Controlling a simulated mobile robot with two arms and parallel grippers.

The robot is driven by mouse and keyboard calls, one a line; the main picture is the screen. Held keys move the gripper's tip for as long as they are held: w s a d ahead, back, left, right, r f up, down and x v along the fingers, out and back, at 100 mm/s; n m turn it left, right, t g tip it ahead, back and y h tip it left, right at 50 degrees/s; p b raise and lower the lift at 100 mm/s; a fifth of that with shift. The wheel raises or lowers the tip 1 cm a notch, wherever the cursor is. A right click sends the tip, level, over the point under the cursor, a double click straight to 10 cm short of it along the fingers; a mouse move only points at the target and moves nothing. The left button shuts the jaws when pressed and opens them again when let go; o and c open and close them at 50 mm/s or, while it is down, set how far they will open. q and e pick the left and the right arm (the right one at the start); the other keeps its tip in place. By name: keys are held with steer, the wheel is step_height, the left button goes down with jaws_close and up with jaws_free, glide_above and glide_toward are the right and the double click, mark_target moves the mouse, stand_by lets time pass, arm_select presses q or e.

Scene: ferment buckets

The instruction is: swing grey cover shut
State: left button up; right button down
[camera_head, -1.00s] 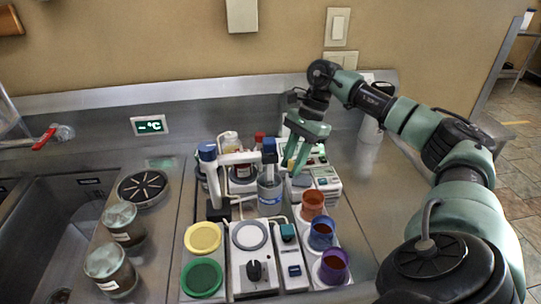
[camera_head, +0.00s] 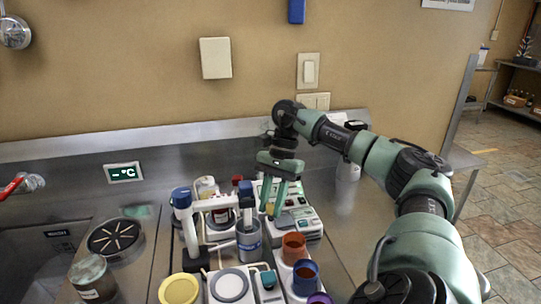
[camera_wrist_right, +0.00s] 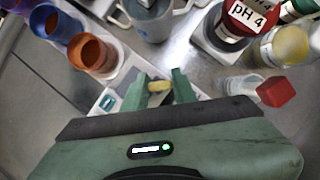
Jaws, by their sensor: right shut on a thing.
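My right gripper (camera_head: 273,212) points down over the left edge of the white and grey device (camera_head: 295,222) with buttons, beside the clear jar with blue content (camera_head: 249,240). In the right wrist view its two fingers (camera_wrist_right: 159,88) stand a little apart with a small yellow piece (camera_wrist_right: 158,86) between them. The gripper is shut on this piece. What the piece belongs to is hidden by the gripper body. I cannot pick out the grey cover clearly in either view. My left gripper is not in view.
Orange (camera_head: 294,247) and blue (camera_head: 305,277) cups stand at the device's front. A pH 4 bottle (camera_wrist_right: 241,22) and a red-capped vial (camera_wrist_right: 262,91) are close to the gripper. The steel counter at right is partly clear.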

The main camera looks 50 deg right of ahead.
steer(key=c, duration=1.1)
jaws_free()
steer(key=shift+p+v, duration=0.5)
steer(key=shift+v, duration=3.35)
